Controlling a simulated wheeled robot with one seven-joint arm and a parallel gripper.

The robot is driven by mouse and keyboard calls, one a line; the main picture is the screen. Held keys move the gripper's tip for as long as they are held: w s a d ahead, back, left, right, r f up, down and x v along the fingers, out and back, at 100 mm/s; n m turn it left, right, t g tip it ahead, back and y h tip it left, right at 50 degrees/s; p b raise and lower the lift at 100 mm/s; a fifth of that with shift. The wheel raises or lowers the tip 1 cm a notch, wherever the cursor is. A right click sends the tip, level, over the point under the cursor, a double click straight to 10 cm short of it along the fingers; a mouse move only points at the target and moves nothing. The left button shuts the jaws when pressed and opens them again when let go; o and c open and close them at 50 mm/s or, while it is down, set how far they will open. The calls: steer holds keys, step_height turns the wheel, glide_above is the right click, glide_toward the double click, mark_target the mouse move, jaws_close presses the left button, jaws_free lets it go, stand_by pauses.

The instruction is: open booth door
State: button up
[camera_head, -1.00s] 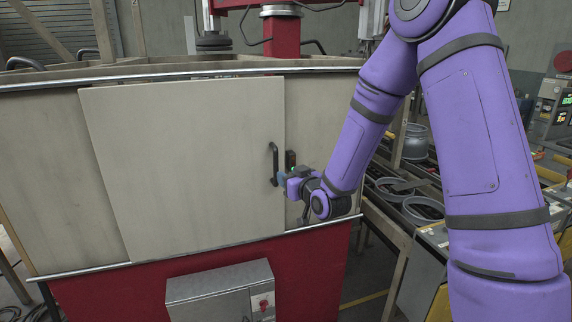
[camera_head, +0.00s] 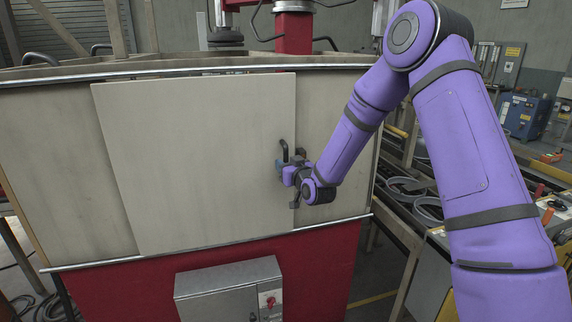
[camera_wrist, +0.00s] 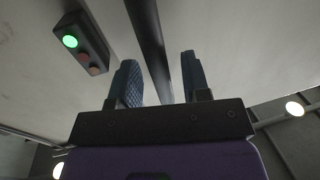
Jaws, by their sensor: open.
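The booth door (camera_head: 200,165) is a flat beige panel on the front of the booth and looks shut. Its dark vertical handle (camera_head: 284,150) is near the door's right edge. My gripper (camera_head: 281,169) is at the handle's lower part, partly hiding it. In the wrist view, the handle bar (camera_wrist: 150,40) runs between the two blue fingers of my open gripper (camera_wrist: 160,78), with a gap showing on each side. I cannot tell from this how deep the bar sits between the fingers.
A dark button box (camera_wrist: 84,46) with a lit green lamp is beside the handle. A grey control box (camera_head: 225,285) sticks out from the red base (camera_head: 120,290) below the door. Benches with rings (camera_head: 425,205) stand on the right.

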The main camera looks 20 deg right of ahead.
steer(key=shift+w+a, duration=0.1)
steer(key=shift+w, duration=0.35)
jaws_close()
glide_toward(125, 176)
steer(key=w, duration=0.2)
steer(key=w+a, duration=0.1)
steer(key=w, duration=0.2)
steer(key=shift+w, duration=0.15)
jaws_free()
